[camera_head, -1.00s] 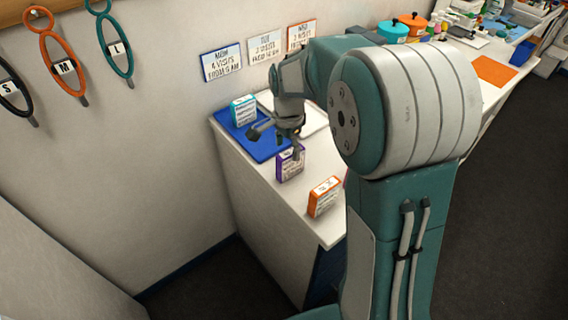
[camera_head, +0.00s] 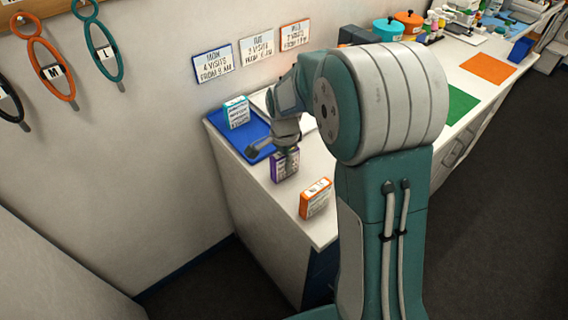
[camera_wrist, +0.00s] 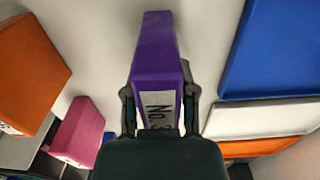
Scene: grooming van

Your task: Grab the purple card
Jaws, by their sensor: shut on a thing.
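The purple card (camera_head: 284,167) is a small upright block with a white label, standing on the white counter in the head view. In the wrist view the purple card (camera_wrist: 158,60) lies between my two fingers, and part of its label reads "No.". My gripper (camera_head: 288,150) comes down on it from above. In the wrist view my gripper (camera_wrist: 160,105) has one finger against each side of the card. The card's lower part is hidden by the gripper body in the wrist view.
An orange card (camera_head: 315,198) stands nearer the front edge. A teal card (camera_head: 236,112) stands on the blue tray (camera_head: 222,122) behind. A pink card (camera_wrist: 78,130) shows in the wrist view. A white tray (camera_head: 262,103) lies beside the blue one. Green (camera_head: 460,104) and orange mats (camera_head: 488,68) lie farther right.

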